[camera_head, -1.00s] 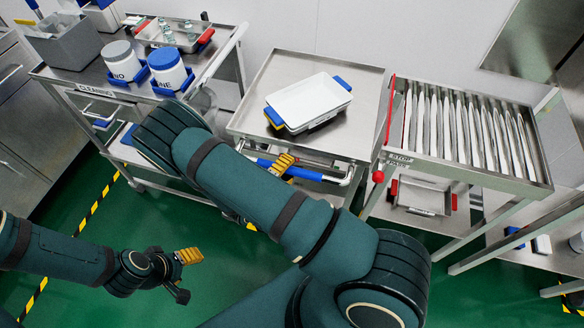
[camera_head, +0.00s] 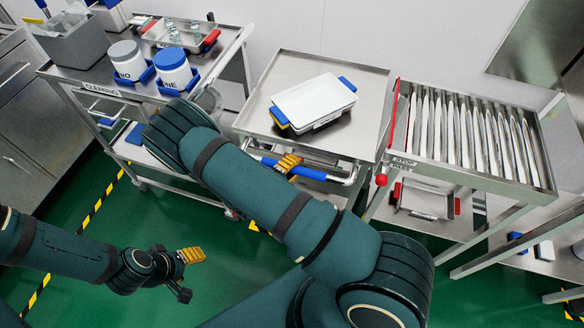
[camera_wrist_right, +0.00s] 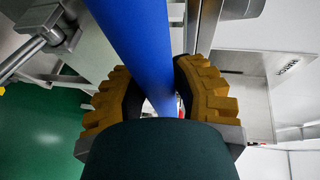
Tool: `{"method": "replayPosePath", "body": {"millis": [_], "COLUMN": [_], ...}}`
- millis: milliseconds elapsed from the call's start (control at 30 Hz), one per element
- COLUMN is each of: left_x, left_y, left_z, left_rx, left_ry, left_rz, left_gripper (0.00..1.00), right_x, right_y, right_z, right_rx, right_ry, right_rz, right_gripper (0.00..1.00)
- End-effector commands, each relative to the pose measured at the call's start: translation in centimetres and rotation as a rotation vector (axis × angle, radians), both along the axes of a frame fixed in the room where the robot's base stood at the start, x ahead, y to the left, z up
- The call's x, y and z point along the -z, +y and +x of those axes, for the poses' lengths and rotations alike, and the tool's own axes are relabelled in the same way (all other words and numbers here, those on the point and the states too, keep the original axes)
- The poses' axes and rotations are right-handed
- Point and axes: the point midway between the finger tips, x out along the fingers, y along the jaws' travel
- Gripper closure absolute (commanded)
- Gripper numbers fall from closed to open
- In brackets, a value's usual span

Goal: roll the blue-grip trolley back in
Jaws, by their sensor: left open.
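The blue-grip trolley (camera_head: 354,98) is a steel cart with a flat top, standing between the cleaning cart and the slatted rack. Its front bar has a blue grip (camera_head: 316,174). My right gripper (camera_head: 288,165) is at this bar. In the right wrist view, the blue grip (camera_wrist_right: 135,40) runs between my right gripper's two yellow-padded fingers (camera_wrist_right: 155,100), which close around it. My right forearm hides part of the trolley's left front. My left gripper (camera_head: 190,274) is open and empty above the green floor, apart from the trolley.
A white tray (camera_head: 314,100) with blue ends lies on the trolley top. The cleaning cart (camera_head: 75,72) with two lidded jars stands left. The slatted rack (camera_head: 470,165), with a red bar and a stop label, stands close on the right. Green floor lies in front.

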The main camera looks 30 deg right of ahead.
Motion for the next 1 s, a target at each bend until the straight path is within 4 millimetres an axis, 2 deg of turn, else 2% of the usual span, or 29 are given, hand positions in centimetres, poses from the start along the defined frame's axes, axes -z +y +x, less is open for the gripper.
{"method": "replayPosePath", "body": {"millis": [33,67,467,567,1000], "left_x": [0.0,0.0,0.0,0.0,0.0], "left_y": [0.0,0.0,0.0,0.0,0.0], "left_z": [0.0,0.0,0.0,0.0,0.0], "left_rx": [0.0,0.0,0.0,0.0,0.0], "left_ry": [0.0,0.0,0.0,0.0,0.0], "left_rz": [0.0,0.0,0.0,0.0,0.0], "left_gripper": [0.42,0.42,0.42,0.42,0.42], "right_x": [-0.1,-0.1,-0.1,-0.3,-2.1], "right_y": [0.0,0.0,0.5,1.6,9.3], "right_z": [0.0,0.0,-0.1,-0.4,-2.8], "right_rx": [0.0,0.0,-0.002,-0.004,-0.003], "right_ry": [-0.002,-0.002,0.0,0.0,-0.002], "right_rz": [-0.002,-0.002,0.001,0.002,0.001], "right_gripper": [0.53,0.43,0.42,0.42,0.42]}}
